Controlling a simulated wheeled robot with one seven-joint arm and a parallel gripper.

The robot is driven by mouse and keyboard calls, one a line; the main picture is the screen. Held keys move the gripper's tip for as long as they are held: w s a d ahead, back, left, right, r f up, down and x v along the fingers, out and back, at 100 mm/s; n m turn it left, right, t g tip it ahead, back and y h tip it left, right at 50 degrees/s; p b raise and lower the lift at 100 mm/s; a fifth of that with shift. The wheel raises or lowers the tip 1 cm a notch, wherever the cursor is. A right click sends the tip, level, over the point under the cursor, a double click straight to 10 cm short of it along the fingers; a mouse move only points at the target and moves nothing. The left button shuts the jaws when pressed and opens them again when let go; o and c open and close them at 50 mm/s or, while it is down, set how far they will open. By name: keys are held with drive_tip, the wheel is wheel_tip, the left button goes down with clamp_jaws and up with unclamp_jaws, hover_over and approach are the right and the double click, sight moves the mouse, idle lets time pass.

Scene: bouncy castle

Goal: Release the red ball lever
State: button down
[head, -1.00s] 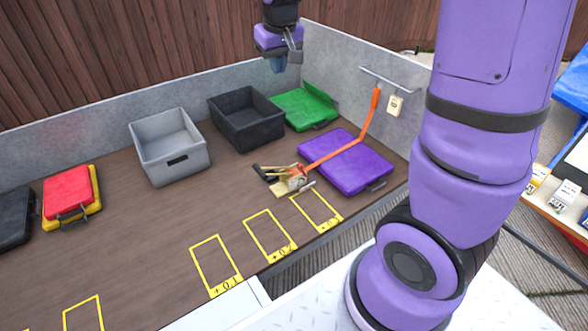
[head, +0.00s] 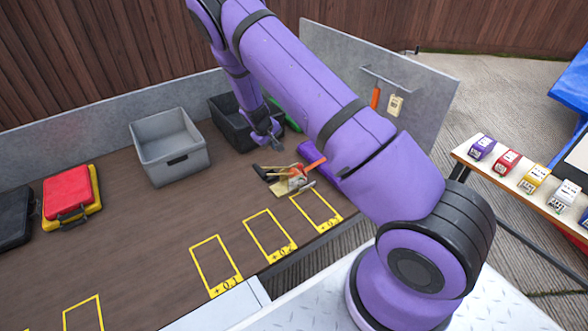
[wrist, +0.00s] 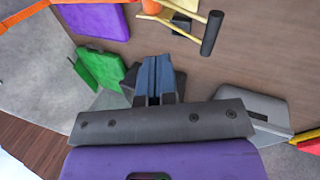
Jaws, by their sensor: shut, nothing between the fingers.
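The lever device (head: 288,183) sits on the brown table with a wooden base, pale bars and a black handle (head: 262,171). An orange-red rounded part, probably the red ball, shows on it at the top of the wrist view (wrist: 152,6), partly cut off. The black handle (wrist: 211,33) also shows there. An orange strap (head: 314,165) leads away from the device and is partly hidden by my arm. My gripper (head: 270,143) is shut and empty, above the table near the black bin's front and short of the device. Its blue-grey fingers (wrist: 155,78) touch nothing visible.
A black bin (head: 222,108) and a grey bin (head: 182,160) stand behind and left. A purple case (wrist: 92,20) and a green case (wrist: 98,68) lie near the device. Red and yellow cases (head: 70,193) lie left. Yellow outlined spaces (head: 268,232) in front are empty.

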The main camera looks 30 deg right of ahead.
wheel_tip(320, 180, down, 10)
drive_tip(key=d+n+h, duration=0.1)
drive_tip(key=shift+s+d, duration=0.2)
drive_tip(key=shift+d, duration=0.15)
drive_tip(key=shift+f, duration=0.1)
approach(303, 171)
drive_tip(key=shift+w+a+f, duration=0.1)
drive_tip(key=shift+w+f, duration=0.1)
drive_tip(key=shift+f, duration=0.95)
drive_tip(key=shift+w+a+f, duration=0.1)
drive_tip(key=shift+w+f, duration=0.05)
drive_tip(key=shift+f, duration=1)
drive_tip(key=shift+d+r, duration=0.1)
drive_tip(key=shift+d, duration=0.05)
